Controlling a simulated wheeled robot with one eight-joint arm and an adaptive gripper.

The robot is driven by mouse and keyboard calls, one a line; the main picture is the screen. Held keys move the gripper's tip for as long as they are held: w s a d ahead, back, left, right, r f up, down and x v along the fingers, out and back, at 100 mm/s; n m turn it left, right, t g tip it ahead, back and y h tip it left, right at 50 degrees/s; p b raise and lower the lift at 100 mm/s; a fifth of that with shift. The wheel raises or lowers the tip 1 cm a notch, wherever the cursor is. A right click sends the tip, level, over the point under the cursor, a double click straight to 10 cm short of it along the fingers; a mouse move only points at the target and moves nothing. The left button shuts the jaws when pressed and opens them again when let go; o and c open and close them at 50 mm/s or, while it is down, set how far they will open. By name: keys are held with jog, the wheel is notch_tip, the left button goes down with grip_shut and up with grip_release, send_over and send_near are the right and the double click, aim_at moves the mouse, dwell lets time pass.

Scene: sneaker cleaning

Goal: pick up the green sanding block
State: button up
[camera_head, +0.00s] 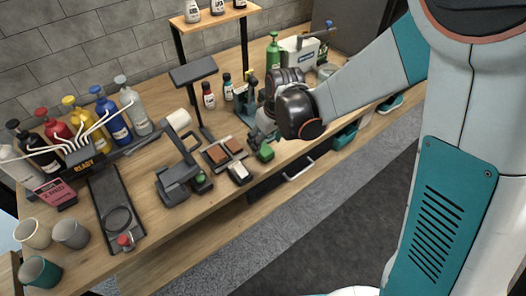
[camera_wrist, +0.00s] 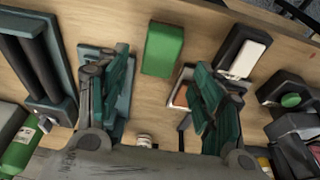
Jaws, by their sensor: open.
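The green sanding block (camera_head: 266,152) lies on the wooden workbench (camera_head: 215,200) near its front edge, just below my gripper (camera_head: 262,138) in the head view. In the wrist view the block (camera_wrist: 162,49) is a plain green rectangle, fully visible on bare wood. My gripper's two teal fingers (camera_wrist: 161,66) are open and spread, one to each side of the block's lower end in the picture. Nothing is held between them. I cannot tell the exact height of the fingertips above the block.
A tray with brown pads (camera_head: 224,151) and a white-topped brush or block (camera_head: 240,172) lie left of the sanding block. In the wrist view a dark roller-like fixture (camera_wrist: 35,65) stands at left. Bottles (camera_head: 208,96) stand behind. A drawer handle (camera_head: 299,171) is below the bench edge.

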aim_at(263, 148)
jog(key=b+x, duration=0.2)
jog(key=x, duration=0.3)
jog(key=shift+d+f, duration=0.1)
jog(key=shift+f, duration=0.05)
jog(key=shift+s, duration=0.1)
jog(key=shift+c, duration=0.6)
jog(key=c, duration=1)
